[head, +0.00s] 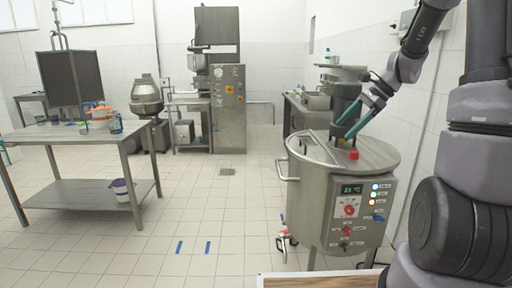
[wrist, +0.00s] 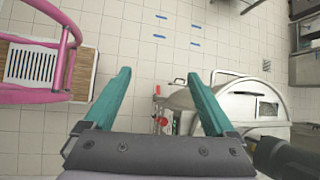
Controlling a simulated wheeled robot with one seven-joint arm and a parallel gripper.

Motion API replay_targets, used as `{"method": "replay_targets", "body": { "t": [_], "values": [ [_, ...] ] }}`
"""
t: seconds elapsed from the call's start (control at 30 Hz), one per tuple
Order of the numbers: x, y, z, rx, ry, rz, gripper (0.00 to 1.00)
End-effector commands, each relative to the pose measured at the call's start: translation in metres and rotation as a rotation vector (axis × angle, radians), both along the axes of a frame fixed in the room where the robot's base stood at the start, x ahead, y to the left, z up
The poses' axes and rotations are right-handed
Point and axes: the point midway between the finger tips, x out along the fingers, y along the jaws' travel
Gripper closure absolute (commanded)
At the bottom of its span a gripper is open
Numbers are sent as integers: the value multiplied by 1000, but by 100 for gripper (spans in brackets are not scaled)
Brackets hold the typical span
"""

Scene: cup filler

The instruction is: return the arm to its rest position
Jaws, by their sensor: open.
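My gripper (head: 354,122) has teal fingers and hangs over the lid of the round steel vat (head: 325,215) in the head view. In the wrist view my gripper (wrist: 158,105) shows its two fingers spread apart with nothing between them. The vat (wrist: 240,98) lies to the right of the fingers there. My arm reaches in from the upper right of the head view, bent at the wrist. A red knob (head: 353,155) on the lid shows just below the fingertips; I cannot tell the gap between them.
A steel table (head: 75,134) with small items stands at the left. A pink rail (wrist: 65,45) shows at the wrist view's left. A wooden-edged surface (head: 320,280) is at the head view's bottom. The tiled floor (head: 215,215) between table and vat is clear.

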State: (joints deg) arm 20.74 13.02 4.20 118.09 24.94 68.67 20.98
Motion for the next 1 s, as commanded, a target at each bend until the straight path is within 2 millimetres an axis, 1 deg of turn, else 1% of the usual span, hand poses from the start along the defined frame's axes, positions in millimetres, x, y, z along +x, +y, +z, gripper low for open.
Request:
{"method": "replay_targets", "body": {
  "t": [0.03,0.1,0.17,0.3,0.5,0.6,0.7,0.8,0.9,1.0],
  "values": [
    [-14,9,18,-54,-56,56,10],
    [-34,17,36,-130,-126,136,10],
    [-52,23,50,-192,-186,204,10],
    [-94,34,78,-338,-331,355,10],
    [-154,43,107,-541,-539,563,10],
    [-181,43,116,-634,-637,653,10],
    [-201,42,121,-709,-713,722,10],
    [-214,41,124,-762,-767,770,10],
    [-221,40,125,-791,-794,794,10],
    [-223,40,125,-801,-802,803,10]
  ]
}}
